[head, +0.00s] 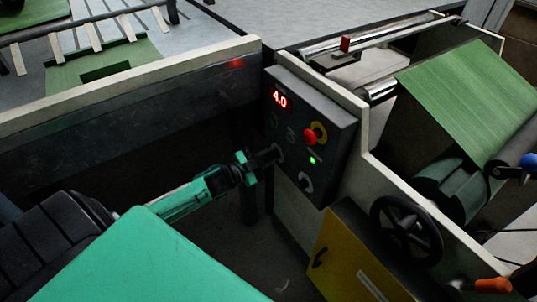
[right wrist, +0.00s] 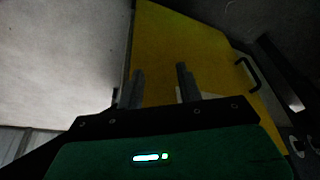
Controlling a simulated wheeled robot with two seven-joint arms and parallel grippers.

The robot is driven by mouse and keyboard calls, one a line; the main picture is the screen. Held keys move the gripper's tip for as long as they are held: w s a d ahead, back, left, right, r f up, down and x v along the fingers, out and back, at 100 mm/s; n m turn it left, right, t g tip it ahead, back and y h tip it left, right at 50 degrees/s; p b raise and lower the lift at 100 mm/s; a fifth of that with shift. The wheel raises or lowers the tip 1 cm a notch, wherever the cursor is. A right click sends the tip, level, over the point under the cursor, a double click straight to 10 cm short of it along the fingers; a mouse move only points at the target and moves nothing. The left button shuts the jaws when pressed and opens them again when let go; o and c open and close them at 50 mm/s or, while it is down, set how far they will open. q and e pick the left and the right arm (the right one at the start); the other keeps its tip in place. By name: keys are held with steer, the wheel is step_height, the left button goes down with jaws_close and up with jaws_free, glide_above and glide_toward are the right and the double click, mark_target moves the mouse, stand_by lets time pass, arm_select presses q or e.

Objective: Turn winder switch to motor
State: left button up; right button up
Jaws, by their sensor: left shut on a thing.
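A dark control panel (head: 309,133) is on the machine's side in the head view, with a red 4.0 display (head: 279,97), a red button (head: 310,136) on a yellow ring and a lit green lamp (head: 313,160). My left gripper (head: 270,156) reaches the panel's lower left edge and is shut on a switch knob, mostly hidden by the fingers. Which way that knob points cannot be seen, and its label is unreadable. Another rotary knob (head: 305,182) sits lower right, free of the gripper. My right gripper (right wrist: 160,86) is open and empty in the right wrist view, before a yellow cabinet.
The yellow cabinet (head: 345,252) stands below the panel, with a black handwheel (head: 406,229) to its right. A green web (head: 470,90) runs over rollers at the right. A pale-topped machine wall (head: 130,85) lies behind my left arm. An orange knob (head: 492,285) is at the lower right.

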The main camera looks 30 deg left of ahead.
arm_select(q)
steer(key=shift+m, duration=1)
arm_select(e)
steer(key=shift+w+f, duration=0.1)
steer(key=shift+f, duration=0.5)
arm_select(q)
steer(key=o, duration=0.6)
steer(key=shift+s, duration=0.1)
